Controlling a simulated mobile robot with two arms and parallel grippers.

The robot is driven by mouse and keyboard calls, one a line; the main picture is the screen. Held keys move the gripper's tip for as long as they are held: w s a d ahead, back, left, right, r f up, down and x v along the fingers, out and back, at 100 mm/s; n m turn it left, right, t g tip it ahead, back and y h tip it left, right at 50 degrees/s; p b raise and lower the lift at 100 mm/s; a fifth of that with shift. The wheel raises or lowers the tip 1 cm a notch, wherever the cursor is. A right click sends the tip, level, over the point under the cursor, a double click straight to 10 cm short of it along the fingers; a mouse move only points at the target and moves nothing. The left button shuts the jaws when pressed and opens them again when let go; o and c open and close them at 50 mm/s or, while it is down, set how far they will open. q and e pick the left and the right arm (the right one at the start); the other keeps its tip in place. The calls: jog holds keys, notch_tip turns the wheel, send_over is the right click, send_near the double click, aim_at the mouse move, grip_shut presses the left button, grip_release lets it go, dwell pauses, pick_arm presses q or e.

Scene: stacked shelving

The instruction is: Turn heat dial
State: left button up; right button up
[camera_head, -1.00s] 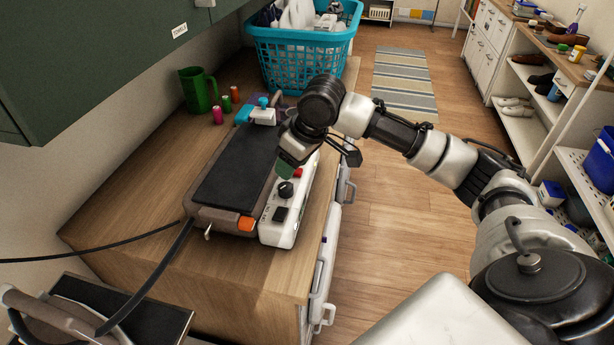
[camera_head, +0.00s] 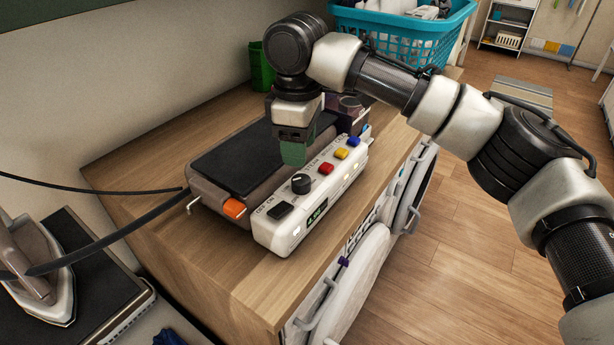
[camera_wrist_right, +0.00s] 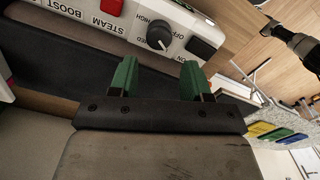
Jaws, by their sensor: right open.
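The heat dial (camera_head: 300,183) is a round black knob with a pale pointer mark on the white control panel (camera_head: 283,236) of a brown and black appliance (camera_head: 236,163). In the right wrist view the dial (camera_wrist_right: 159,37) sits past the fingertips, between printed words such as HIGH and SPEED. My right gripper (camera_head: 293,155) hangs over the appliance just behind the dial, apart from it. In the wrist view its two green fingers (camera_wrist_right: 159,78) are spread with nothing between them. My left gripper is not in view.
On the panel are a black OFF/ON switch (camera_head: 281,210) and red (camera_head: 325,168), yellow (camera_head: 341,153) and blue buttons (camera_head: 354,142). A teal basket (camera_head: 400,40) stands behind. An iron (camera_head: 35,258) rests at the lower left. Bare wooden counter (camera_head: 215,255) lies in front.

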aim_at(301, 178)
notch_tip(301, 178, down, 6)
jog(key=shift+d, duration=0.15)
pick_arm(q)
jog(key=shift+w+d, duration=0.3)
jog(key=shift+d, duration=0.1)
pick_arm(e)
jog(key=shift+f, duration=0.55)
